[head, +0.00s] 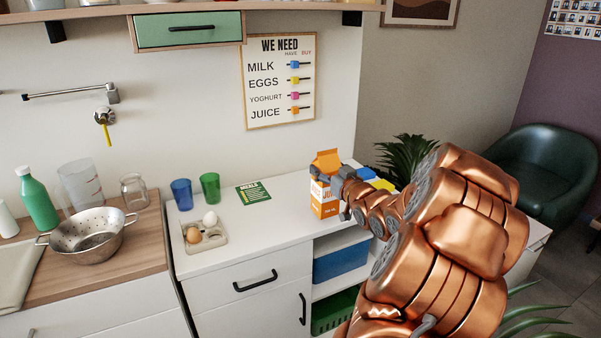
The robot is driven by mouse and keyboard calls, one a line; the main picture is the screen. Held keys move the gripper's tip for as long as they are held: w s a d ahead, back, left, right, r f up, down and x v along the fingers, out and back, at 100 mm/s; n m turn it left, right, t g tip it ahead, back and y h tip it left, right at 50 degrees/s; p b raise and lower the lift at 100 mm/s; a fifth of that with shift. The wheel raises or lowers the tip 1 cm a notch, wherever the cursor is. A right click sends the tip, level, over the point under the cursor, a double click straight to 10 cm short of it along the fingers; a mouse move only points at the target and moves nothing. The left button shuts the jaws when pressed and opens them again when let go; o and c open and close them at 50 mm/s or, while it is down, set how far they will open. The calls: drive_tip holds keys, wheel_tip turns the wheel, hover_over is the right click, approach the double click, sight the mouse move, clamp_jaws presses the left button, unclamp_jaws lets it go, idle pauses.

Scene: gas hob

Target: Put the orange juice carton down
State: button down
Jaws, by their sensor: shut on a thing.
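The orange juice carton (325,203) is orange and white with a gabled top. It stands upright at the right part of the white counter, near the front edge. My gripper (332,182) is shut on the carton at its upper part, coming in from the right. Part of the carton's right side is hidden by my gripper. I cannot tell whether the carton's base touches the counter (270,226) or is slightly above it.
Left of the carton are a green booklet (254,193), a green cup (210,187), a blue cup (182,194) and an egg holder (204,236). Blue and yellow items (380,181) lie behind my arm. The counter between booklet and carton is clear.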

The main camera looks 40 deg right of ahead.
sight(322, 190)
drive_tip(key=w+f+p, duration=0.1)
drive_tip(key=w+f, duration=0.3)
drive_tip(key=w, duration=0.6)
drive_tip(key=shift+f+p, duration=0.15)
drive_tip(key=shift+p, duration=0.2)
drive_tip(key=shift+f, duration=0.15)
drive_tip(key=shift+c, duration=0.7)
unclamp_jaws()
drive_tip(key=shift+s, duration=0.15)
drive_tip(key=b+v, duration=0.1)
drive_tip(key=v, duration=1.1)
drive_tip(key=shift+b, duration=0.4)
